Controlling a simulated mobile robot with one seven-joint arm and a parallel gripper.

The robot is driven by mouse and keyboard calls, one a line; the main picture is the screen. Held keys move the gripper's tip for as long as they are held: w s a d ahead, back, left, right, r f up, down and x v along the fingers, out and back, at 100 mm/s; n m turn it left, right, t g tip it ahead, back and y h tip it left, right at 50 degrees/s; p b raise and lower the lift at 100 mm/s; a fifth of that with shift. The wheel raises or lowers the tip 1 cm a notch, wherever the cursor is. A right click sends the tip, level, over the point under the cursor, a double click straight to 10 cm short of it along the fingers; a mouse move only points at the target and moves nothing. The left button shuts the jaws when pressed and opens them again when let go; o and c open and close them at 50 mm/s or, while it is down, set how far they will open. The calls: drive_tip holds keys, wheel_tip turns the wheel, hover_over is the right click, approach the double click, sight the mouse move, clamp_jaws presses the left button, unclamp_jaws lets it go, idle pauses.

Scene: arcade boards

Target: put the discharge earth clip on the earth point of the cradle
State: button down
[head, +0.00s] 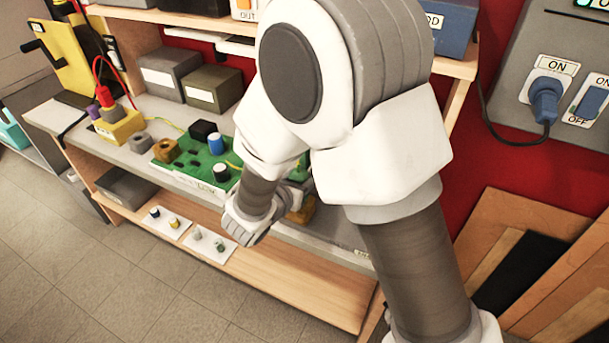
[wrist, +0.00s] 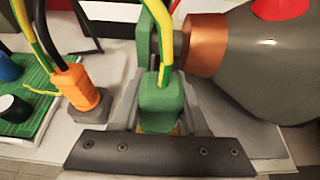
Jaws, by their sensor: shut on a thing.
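The discharge earth clip appears to be the green block (wrist: 160,105) with a green-and-yellow lead rising from its top in the wrist view. My gripper (wrist: 160,122) is shut on it, with a grey finger on each side. The clip's lower end is hidden behind the dark bar at the bottom of the picture. A copper-coloured neck (wrist: 205,45) on a large grey cone (wrist: 265,70) lies close to the right of the clip. I cannot pick out the cradle's earth point. In the head view my arm hides the gripper's tips and most of that area.
An orange plug (wrist: 78,88) on a grey block stands left of the clip, with its own leads. A green board (head: 215,169) with knobs is on the bench, left of my arm. Grey boxes (head: 212,90) stand behind it. Two white cards (head: 211,245) lie on the lower shelf.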

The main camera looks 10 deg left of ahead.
drive_tip(key=shift+f+b, duration=1.05)
drive_tip(key=shift+f, duration=0.1)
drive_tip(key=shift+c, duration=1.8)
unclamp_jaws()
drive_tip(key=p+v, duration=0.2)
drive_tip(key=v, duration=1.5)
drive_tip(key=shift+s, duration=0.25)
drive_tip(key=shift+a, duration=0.1)
